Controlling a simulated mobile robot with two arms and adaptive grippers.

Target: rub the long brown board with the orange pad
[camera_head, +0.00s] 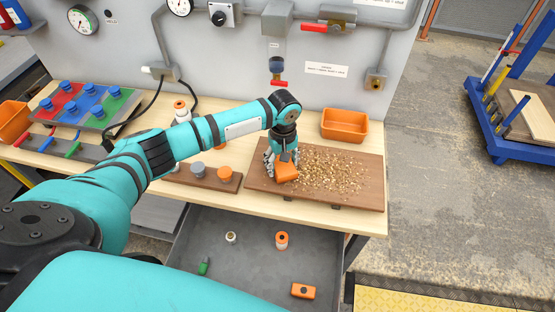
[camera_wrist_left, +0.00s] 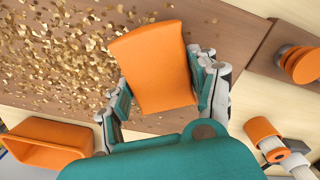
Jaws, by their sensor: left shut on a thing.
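The long brown board (camera_head: 360,196) lies on the workbench, with tan shavings (camera_head: 330,170) scattered over its middle and right. My left gripper (camera_head: 284,160) reaches down over the board's left part and is shut on the orange pad (camera_head: 286,172). In the left wrist view the orange pad (camera_wrist_left: 152,68) sits between the two fingers, over the brown board (camera_wrist_left: 215,22), with shavings (camera_wrist_left: 60,55) to its left. Whether the pad touches the board is hard to tell. My right gripper does not show.
An orange bin (camera_head: 345,126) stands behind the board. A smaller brown board (camera_head: 205,182) with round pieces lies to its left. An open grey drawer (camera_head: 255,265) below the bench holds several small items. A blue cart (camera_head: 510,140) stands at right.

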